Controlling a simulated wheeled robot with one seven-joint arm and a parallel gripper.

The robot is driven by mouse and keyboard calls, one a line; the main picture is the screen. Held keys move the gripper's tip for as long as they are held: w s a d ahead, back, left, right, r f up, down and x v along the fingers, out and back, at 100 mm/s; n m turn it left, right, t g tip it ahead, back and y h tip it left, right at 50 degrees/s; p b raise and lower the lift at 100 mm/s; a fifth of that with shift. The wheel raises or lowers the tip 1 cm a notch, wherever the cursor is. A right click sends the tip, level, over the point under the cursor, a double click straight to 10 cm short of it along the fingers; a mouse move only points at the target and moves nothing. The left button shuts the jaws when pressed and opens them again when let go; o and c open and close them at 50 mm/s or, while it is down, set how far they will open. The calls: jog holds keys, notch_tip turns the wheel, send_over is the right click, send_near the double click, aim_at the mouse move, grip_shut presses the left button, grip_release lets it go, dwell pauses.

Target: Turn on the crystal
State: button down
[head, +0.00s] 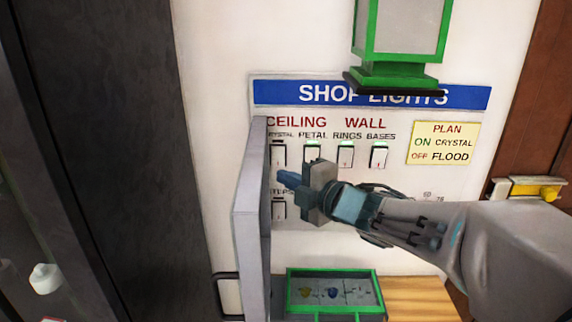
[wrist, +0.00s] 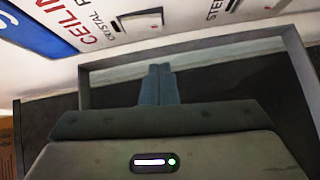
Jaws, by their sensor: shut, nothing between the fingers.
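The crystal switch (head: 279,154) is the leftmost in the top row of the wall panel, under the red CEILING heading. It shows no green glow, unlike the petal (head: 312,152), rings (head: 345,156) and bases (head: 379,156) switches. In the wrist view the crystal switch (wrist: 141,20) is a pale rocker beside its label. My gripper (head: 281,178) is shut and empty, pointing left, just below the crystal switch and above the steps switch (head: 279,210). In the wrist view its fingertips (wrist: 160,68) lie close to a grey frame (wrist: 225,50); I cannot tell if they touch it.
A grey hinged-looking panel (head: 250,210) stands out from the wall just left of the switches. A green lantern (head: 402,30) overhangs the blue sign. A green-rimmed tray (head: 335,272) sits below. A plan card (head: 443,143) reads ON crystal, OFF flood.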

aim_at(272, 165)
jog(key=shift+w+a+f+p, duration=0.1)
jog(key=shift+w+p, duration=0.15)
jog(key=shift+w, duration=0.55)
jog(key=shift+w+a+f+p, duration=0.15)
jog(key=shift+w+p, duration=0.1)
jog(key=shift+w, duration=0.6)
jog(key=shift+w+a+f+p, duration=0.1)
jog(key=shift+w+p, duration=0.15)
jog(key=shift+w, duration=0.55)
